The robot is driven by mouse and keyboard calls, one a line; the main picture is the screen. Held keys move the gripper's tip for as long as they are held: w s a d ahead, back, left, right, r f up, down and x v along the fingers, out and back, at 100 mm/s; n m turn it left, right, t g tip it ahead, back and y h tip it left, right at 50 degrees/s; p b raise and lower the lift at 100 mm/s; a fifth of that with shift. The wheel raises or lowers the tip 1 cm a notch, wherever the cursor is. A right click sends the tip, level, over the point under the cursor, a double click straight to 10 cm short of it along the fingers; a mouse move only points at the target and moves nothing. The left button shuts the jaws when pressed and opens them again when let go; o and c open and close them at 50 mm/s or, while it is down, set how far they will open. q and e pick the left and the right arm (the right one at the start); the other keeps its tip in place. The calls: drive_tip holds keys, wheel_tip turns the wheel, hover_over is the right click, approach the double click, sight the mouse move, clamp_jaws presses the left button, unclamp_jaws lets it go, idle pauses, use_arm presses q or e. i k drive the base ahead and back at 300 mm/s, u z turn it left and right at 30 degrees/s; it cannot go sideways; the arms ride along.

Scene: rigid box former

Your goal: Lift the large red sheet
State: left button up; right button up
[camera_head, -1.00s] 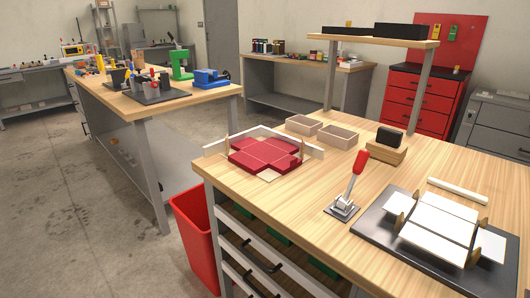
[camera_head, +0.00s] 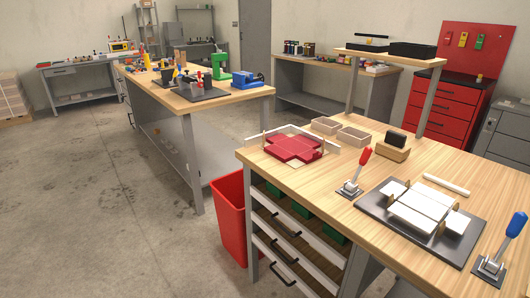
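The large red sheet (camera_head: 293,148), cross-shaped with crease lines, lies flat on the wooden workbench (camera_head: 300,180) near its left corner. A low pale L-shaped fence (camera_head: 309,135) stands along its back, with small upright posts by it. Neither of my grippers shows in the head view, and nothing is touching the sheet from above.
A black plate (camera_head: 375,209) with white panels, a red-handled clamp (camera_head: 358,174) and a blue-handled clamp (camera_head: 502,250) stand to the right. Two small trays (camera_head: 353,137) and a wooden block (camera_head: 393,148) sit behind. A red bin (camera_head: 231,217) stands on the floor beside the bench.

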sight(284, 147)
drive_tip(key=z, duration=0.35)
drive_tip(key=k, duration=0.2)
drive_tip(key=u, duration=1.6)
drive_tip(key=i, duration=1.85)
drive_tip(key=z, duration=1.4)
drive_tip(key=i, duration=1.1)
drive_tip(key=z, duration=1.2)
